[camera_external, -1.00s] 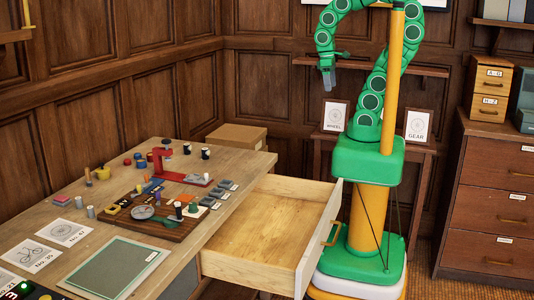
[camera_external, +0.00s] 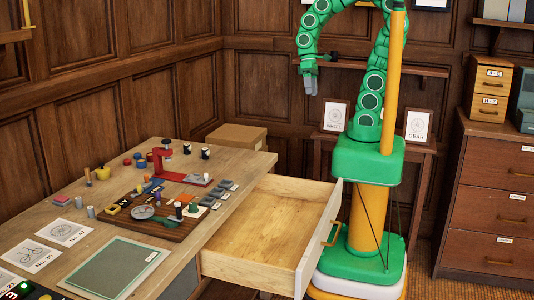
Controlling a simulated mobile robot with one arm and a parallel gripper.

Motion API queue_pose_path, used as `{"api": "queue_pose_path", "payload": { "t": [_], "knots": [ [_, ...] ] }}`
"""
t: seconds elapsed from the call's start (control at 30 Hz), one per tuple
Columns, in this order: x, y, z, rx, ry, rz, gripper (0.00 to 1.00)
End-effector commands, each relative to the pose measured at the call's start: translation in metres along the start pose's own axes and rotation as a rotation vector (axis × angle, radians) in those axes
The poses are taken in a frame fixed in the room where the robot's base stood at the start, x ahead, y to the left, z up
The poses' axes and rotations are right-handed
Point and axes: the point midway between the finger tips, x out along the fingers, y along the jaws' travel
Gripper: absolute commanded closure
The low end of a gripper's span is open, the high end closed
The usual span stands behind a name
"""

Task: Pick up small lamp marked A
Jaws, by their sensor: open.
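My gripper (camera_external: 311,84) hangs from my green arm in the air, above and behind the open drawer. It points down, is open and holds nothing. It is well apart from the desk (camera_external: 225,165) and the things on it. I cannot make out a small lamp marked A.
An empty drawer (camera_external: 325,243) is pulled out from the desk towards my base. A green mat (camera_external: 115,268) and cards lie at the desk's front. Framed cards marked WHEEL (camera_external: 335,116) and GEAR (camera_external: 418,124) stand behind me. A drawer cabinet (camera_external: 495,200) stands at right.

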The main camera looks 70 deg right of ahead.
Motion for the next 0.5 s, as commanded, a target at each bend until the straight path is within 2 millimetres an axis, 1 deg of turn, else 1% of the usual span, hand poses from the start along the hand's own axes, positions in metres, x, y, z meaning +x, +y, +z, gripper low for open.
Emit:
{"api": "queue_pose_path", "payload": {
  "t": [0.03, 0.1, 0.3, 0.5],
  "knots": [
    [0.004, -0.011, -0.008, 0.008, -0.015, -0.036, 0.38],
    [0.006, -0.026, -0.017, 0.024, -0.028, -0.089, 0.38],
    [0.014, -0.067, -0.046, 0.088, -0.068, -0.234, 0.38],
    [0.02, -0.103, -0.077, 0.173, -0.116, -0.373, 0.38]
  ]
}}
